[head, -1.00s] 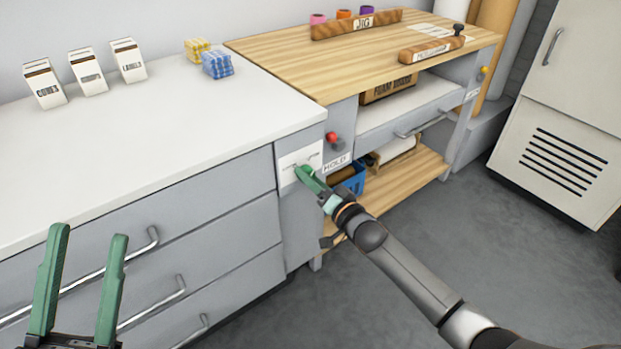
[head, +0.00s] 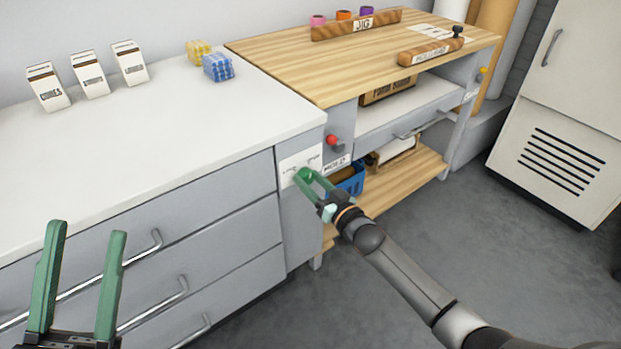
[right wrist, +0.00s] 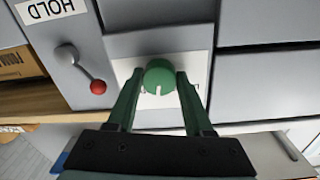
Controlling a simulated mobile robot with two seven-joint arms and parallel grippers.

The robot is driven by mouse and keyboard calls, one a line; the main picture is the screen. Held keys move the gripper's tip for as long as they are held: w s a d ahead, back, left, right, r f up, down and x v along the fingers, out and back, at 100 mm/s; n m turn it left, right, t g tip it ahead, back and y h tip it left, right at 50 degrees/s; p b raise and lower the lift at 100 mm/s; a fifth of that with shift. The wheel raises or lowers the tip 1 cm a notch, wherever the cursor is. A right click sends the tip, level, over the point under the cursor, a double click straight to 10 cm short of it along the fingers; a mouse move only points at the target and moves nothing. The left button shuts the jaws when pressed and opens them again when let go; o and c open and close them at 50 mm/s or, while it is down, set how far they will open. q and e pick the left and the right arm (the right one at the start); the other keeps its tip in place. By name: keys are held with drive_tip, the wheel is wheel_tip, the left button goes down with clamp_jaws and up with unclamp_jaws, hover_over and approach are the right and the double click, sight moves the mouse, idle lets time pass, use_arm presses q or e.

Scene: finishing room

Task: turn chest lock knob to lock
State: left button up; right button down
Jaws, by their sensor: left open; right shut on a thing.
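The chest is a grey drawer unit (head: 200,212) with a white top. Its lock knob is a round green knob (right wrist: 158,76) with a white pointer mark, on a white label plate (head: 288,175) at the chest's right end. In the right wrist view the mark points toward my gripper's palm. My right gripper (right wrist: 160,84) has one finger on each side of the knob and is shut on it; it also shows in the head view (head: 308,179). The plate's small words are too blurred to read surely. My left gripper (head: 87,232) is open and empty in front of the drawers.
A red-tipped lever (head: 333,141) above a HOLD label (right wrist: 45,10) sits right beside the plate. A wooden workbench (head: 300,60) adjoins at right, with a blue basket (head: 349,184) on its lower shelf. Bar handles (head: 150,246) stick out near my left gripper.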

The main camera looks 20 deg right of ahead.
drive_tip(key=n, duration=0.5)
drive_tip(key=shift+n, duration=2.1)
use_arm(q)
drive_tip(key=shift+r, duration=0.15)
use_arm(e)
drive_tip(key=shift+n+y, duration=0.3)
drive_tip(key=shift+n, duration=1)
drive_tip(key=shift+c, duration=1.4)
unclamp_jaws()
